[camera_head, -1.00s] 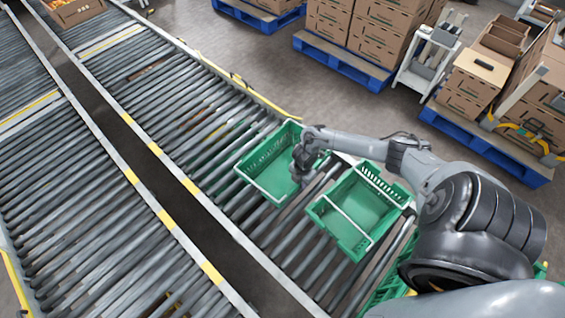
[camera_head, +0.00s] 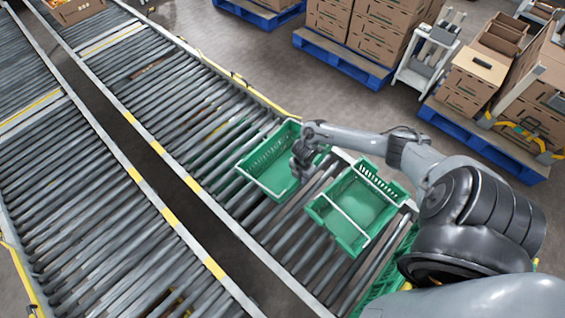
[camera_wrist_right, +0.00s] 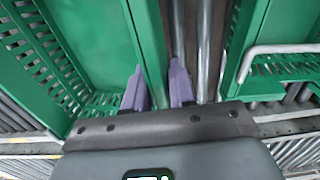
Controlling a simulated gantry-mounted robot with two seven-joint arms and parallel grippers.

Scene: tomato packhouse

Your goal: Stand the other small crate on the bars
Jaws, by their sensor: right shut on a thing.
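A green small crate (camera_head: 255,158) lies open side up over the conveyor rollers at left of my right arm. My right gripper (camera_head: 297,172) is at its right wall. In the right wrist view the purple fingers of this gripper (camera_wrist_right: 157,82) are on either side of that green wall (camera_wrist_right: 148,40). A second green crate (camera_head: 318,215) stands just to the right on the rollers, with a white bar (camera_head: 345,212) across it. A pale bar (camera_wrist_right: 285,47) also shows on this crate in the right wrist view. Whether the gripped crate touches the rollers cannot be told. My left gripper is out of view.
More green crate mesh (camera_head: 385,283) shows at the lower right, partly behind my arm. A dark gap (camera_head: 205,225) runs between the roller conveyors (camera_head: 90,190). Cartons on blue pallets (camera_head: 340,63) stand on the floor behind.

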